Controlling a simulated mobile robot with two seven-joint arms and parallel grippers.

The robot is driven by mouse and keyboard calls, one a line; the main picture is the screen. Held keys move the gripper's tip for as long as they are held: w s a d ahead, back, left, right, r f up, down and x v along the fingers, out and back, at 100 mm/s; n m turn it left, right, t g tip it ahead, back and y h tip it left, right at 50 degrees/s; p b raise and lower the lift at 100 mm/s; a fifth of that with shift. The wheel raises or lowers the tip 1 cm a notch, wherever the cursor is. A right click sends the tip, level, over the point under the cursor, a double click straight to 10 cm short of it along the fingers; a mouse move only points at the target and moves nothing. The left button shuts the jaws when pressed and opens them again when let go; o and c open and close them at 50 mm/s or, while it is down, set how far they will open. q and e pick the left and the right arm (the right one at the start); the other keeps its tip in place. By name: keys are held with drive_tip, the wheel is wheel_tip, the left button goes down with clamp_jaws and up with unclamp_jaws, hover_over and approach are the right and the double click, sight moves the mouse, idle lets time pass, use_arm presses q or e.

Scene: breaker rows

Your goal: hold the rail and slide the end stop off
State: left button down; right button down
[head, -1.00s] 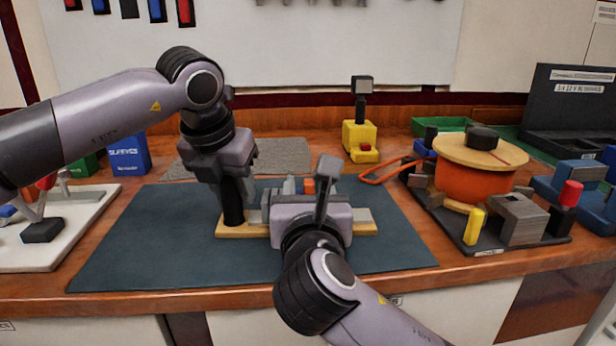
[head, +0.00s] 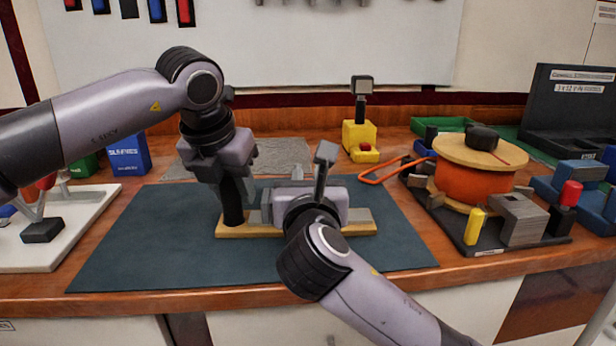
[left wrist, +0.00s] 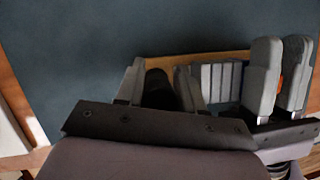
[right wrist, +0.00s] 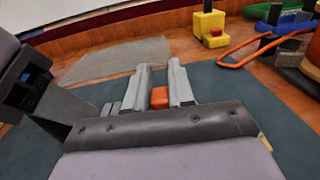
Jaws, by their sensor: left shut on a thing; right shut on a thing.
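A wooden board (head: 262,231) with a grey rail (head: 358,213) lies on the dark mat. My left gripper (left wrist: 160,70) is shut on a black upright post (head: 232,210) at the board's left end; the dark post (left wrist: 158,90) shows between its fingers in the left wrist view. Pale grey modules (left wrist: 215,80) sit on the rail to the right of it. My right gripper (right wrist: 159,72) is shut on the orange end stop (right wrist: 159,98), with a finger on each side. A little orange (left wrist: 285,77) shows in the left wrist view. In the head view my right gripper hides the end stop.
The dark mat (head: 140,240) is clear around the board. To the right stand a black tray (head: 460,236) with an orange spool (head: 470,182), and an orange-handled tool (head: 385,175). A yellow block stand (head: 359,138) is behind. A white board (head: 80,220) lies at the left.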

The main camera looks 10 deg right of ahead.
use_arm(q)
drive_tip(key=shift+a, duration=0.1)
use_arm(e)
drive_tip(key=d, duration=0.6)
drive_tip(key=shift+s+d, duration=0.3)
drive_tip(key=shift+f, duration=0.1)
drive_tip(key=c, duration=1)
unclamp_jaws()
drive_tip(key=shift+c, duration=0.2)
drive_tip(key=shift+s+a, duration=0.1)
drive_tip(key=shift+s, duration=0.2)
drive_tip(key=s, duration=0.7)
drive_tip(key=s+a, duration=0.1)
drive_tip(key=s, duration=0.3)
drive_tip(key=shift+s, duration=0.2)
